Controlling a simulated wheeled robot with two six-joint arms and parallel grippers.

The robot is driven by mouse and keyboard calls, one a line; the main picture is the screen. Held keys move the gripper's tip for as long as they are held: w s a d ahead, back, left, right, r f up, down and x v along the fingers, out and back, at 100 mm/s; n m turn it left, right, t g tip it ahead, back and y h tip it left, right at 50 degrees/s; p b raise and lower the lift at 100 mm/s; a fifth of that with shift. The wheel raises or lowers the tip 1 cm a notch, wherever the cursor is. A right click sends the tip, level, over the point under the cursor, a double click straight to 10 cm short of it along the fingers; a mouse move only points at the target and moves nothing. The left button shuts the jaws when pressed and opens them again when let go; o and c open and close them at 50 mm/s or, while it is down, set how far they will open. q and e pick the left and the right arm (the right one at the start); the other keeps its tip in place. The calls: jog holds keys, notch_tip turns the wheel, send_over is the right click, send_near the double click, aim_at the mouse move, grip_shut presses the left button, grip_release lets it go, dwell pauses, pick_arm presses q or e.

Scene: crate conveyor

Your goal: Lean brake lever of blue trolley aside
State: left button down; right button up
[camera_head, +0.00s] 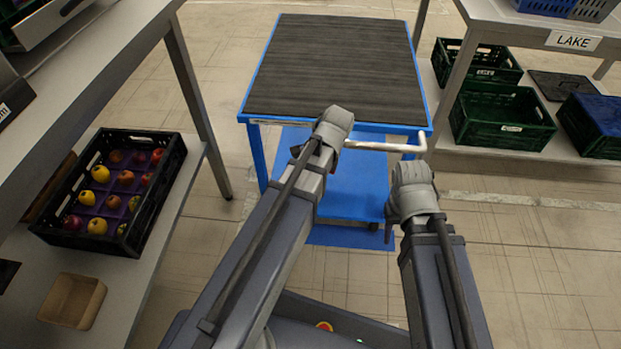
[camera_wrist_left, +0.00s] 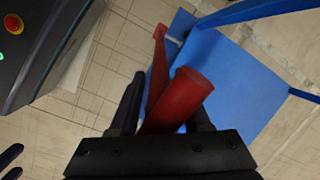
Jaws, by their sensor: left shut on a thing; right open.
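The blue trolley (camera_head: 333,190) stands ahead in the head view, with a dark ribbed top, a pale handle bar (camera_head: 385,147) and a blue lower shelf. In the left wrist view, its red brake lever (camera_wrist_left: 190,92) rises between the fingers of my left gripper (camera_wrist_left: 163,108), which is shut on it. A thinner red part runs back beside the blue shelf (camera_wrist_left: 225,80). The lever and my left fingers are hidden behind my arm in the head view. My right gripper (camera_head: 389,224) is open, low before the trolley's right side; its fingers barely show.
A left shelf holds a black crate of fruit (camera_head: 140,215) and a tan bin (camera_head: 73,300). The right rack, labelled LAKE (camera_head: 573,41), holds green crates (camera_head: 502,128) and a blue-topped crate (camera_head: 600,120). Tiled floor is free at the right.

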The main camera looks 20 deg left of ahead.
pick_arm(q)
jog(key=c, duration=0.6)
grip_release()
jog(key=shift+a, duration=0.1)
jog(key=shift+r, duration=0.1)
jog(key=p+v, duration=0.7)
jog(key=shift+r+p, duration=0.3)
jog(key=shift+p, duration=0.05)
